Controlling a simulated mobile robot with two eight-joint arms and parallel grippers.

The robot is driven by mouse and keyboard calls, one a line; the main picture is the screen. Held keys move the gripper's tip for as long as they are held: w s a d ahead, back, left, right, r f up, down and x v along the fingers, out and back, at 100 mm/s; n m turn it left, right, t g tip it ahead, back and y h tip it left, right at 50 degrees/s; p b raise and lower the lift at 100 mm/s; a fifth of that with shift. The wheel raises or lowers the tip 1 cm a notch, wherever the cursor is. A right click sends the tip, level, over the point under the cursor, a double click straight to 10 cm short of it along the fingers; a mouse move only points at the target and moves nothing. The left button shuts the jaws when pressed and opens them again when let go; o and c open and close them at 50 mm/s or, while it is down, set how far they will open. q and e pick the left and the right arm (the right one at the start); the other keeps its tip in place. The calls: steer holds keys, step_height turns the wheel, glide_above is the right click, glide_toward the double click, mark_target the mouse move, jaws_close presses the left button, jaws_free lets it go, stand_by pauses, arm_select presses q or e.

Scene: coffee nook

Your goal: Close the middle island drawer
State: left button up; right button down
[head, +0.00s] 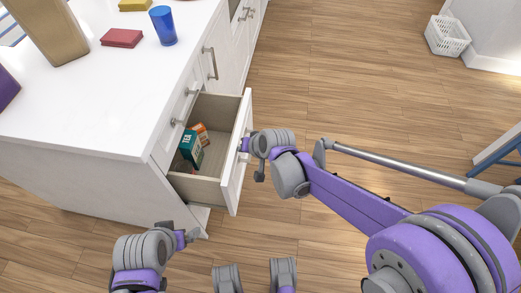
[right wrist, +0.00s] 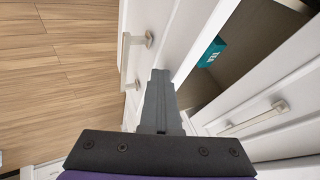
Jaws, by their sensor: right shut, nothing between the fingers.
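The island drawer (head: 236,165) is pulled out from the white island, with its front panel facing right. A teal tea box (head: 191,147) and an orange box (head: 201,132) lie inside it. In the right wrist view the tea box (right wrist: 212,52) shows in the drawer, beside the white drawer front (right wrist: 178,35) with its bar handle (right wrist: 127,60). My right gripper (head: 245,146) is at the outer side of the drawer front, shut and empty; its fingers (right wrist: 158,100) overlap the panel, contact unclear. My left gripper (head: 187,238) is low, left of the drawer, its jaws unclear.
The island top (head: 105,95) holds a blue cup (head: 163,26), a red block (head: 122,38) and a tan container (head: 45,30). Wood floor (head: 330,80) is clear to the right, up to a white basket (head: 447,36).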

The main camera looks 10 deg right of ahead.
steer(key=w+a, duration=0.4)
steer(key=a, duration=1)
steer(key=shift+p, duration=0.4)
steer(key=shift+d, duration=0.1)
